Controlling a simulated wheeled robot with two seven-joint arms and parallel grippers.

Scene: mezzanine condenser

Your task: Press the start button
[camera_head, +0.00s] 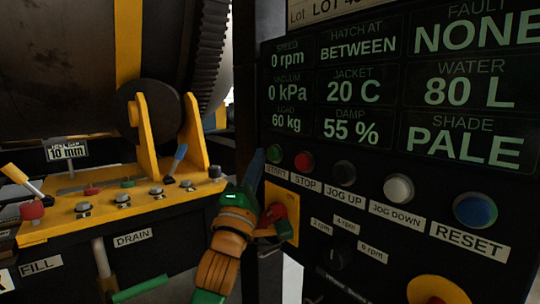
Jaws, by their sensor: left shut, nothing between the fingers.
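The green start button (274,154) is at the left end of the button row on the dark control panel, above the START label (277,171). My left gripper (254,172) comes up from the bottom and is shut and empty. Its blue-grey tip is just left of and slightly below the start button in the picture. I cannot tell whether the tip touches the panel. My right gripper is not in view.
Right of the start button are the red stop button (304,161), black jog up, white jog down and blue reset (475,210) buttons. A red switch (281,216) on a yellow plate is beside my left gripper. A yellow valve bench (110,205) stands left.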

